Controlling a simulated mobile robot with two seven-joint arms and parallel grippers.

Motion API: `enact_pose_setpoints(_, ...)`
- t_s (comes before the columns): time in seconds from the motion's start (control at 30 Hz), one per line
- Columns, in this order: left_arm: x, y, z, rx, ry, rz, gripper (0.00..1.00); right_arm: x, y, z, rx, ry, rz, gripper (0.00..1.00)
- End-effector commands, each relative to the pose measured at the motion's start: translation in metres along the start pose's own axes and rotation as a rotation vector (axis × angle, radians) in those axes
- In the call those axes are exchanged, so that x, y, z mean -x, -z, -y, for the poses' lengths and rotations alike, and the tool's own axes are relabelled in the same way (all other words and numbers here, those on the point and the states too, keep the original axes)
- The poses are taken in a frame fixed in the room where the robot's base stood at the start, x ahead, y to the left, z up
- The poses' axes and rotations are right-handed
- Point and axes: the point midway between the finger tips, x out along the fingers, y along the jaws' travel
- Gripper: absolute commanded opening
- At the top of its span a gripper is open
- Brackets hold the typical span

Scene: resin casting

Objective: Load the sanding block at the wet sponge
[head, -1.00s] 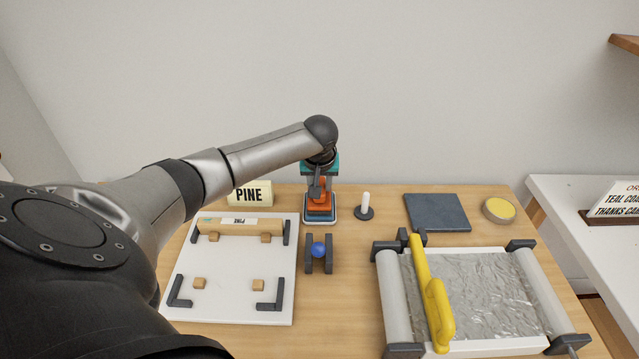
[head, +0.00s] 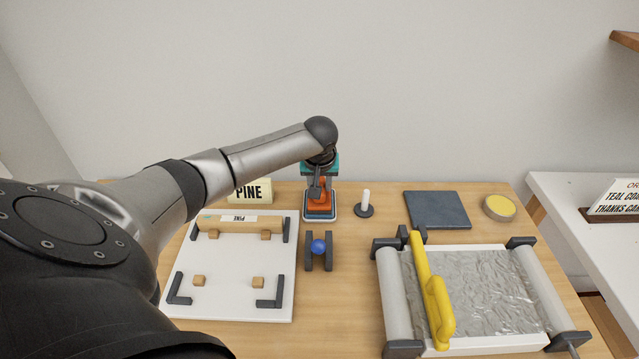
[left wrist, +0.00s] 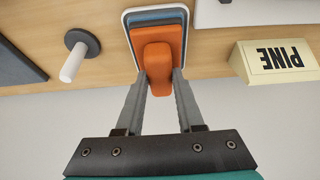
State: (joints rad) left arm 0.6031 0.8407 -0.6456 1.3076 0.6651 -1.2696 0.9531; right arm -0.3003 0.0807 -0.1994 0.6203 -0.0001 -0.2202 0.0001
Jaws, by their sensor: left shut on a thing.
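The sanding block has an orange grip (head: 320,190) over a blue base and sits in a white-rimmed holder (head: 321,219) at the back middle of the table. It also shows in the left wrist view (left wrist: 158,52). My left gripper (left wrist: 160,78) is shut on the orange grip, one finger on each side, coming from above. The block's base still rests in the holder. A round yellow pad in a dish, likely the wet sponge (head: 499,206), lies at the back right, well apart from the gripper. My right gripper is not in view.
A white peg (head: 365,199) and a dark slab (head: 437,210) stand between block and sponge. A blue ball (head: 318,247) on a stand is in front. A foil-covered frame (head: 480,300) with a yellow tool (head: 432,295) fills the front right; a white board (head: 230,265) lies left.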

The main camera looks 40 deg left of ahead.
Motion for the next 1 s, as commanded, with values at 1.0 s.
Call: enact_pose_setpoints(1.0, -0.0009, -0.0008, 0.0004, 0.000, 0.001, 0.002, 0.00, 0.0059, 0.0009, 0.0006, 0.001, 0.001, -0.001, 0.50)
